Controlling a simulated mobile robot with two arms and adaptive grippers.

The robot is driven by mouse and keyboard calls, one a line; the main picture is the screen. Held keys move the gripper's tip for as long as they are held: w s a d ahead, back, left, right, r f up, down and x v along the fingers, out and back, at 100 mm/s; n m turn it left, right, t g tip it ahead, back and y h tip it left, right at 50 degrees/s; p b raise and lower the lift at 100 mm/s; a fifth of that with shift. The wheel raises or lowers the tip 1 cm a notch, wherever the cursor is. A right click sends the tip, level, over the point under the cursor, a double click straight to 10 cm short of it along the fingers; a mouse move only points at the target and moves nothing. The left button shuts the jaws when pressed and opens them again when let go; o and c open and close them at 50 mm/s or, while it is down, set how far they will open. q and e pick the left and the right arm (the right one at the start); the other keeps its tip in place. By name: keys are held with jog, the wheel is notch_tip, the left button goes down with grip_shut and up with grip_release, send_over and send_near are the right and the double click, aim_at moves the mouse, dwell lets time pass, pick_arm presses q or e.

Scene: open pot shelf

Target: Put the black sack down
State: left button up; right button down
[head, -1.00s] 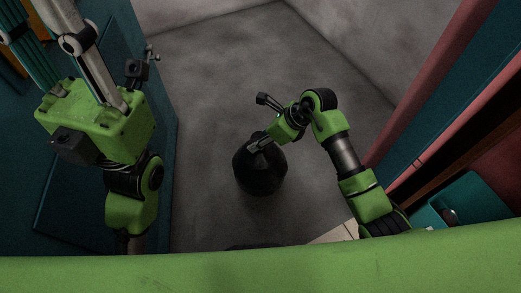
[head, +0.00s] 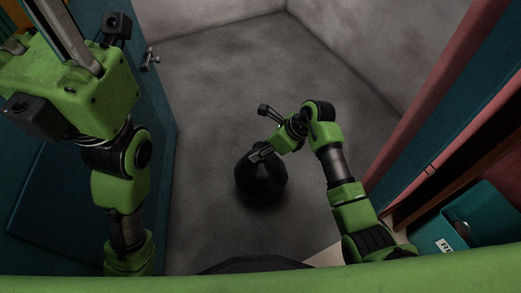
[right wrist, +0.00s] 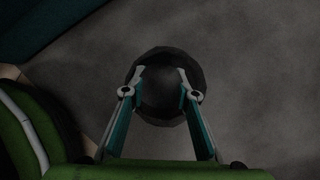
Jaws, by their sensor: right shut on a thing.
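The black sack (head: 262,182) is a dark, rounded bundle in the middle of the head view, over the grey floor. My right gripper (head: 259,153) is shut on its top. In the right wrist view both fingers (right wrist: 161,76) lie over the sack (right wrist: 165,100), which sits between and below them. A dark shadow lies close around the sack, and I cannot tell whether its underside touches the floor. My left gripper is at the upper left of the head view with only a finger part (head: 72,32) showing; its tips are cut off.
Bare grey floor (head: 215,100) surrounds the sack, with pale walls (head: 360,50) behind. A teal panel or door with a handle (head: 150,58) stands on the left. Red and teal panels (head: 440,100) and a teal box (head: 470,215) are on the right.

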jog(key=shift+w+r, duration=0.1)
jog(key=shift+r, duration=0.05)
jog(key=c, duration=1.6)
grip_release()
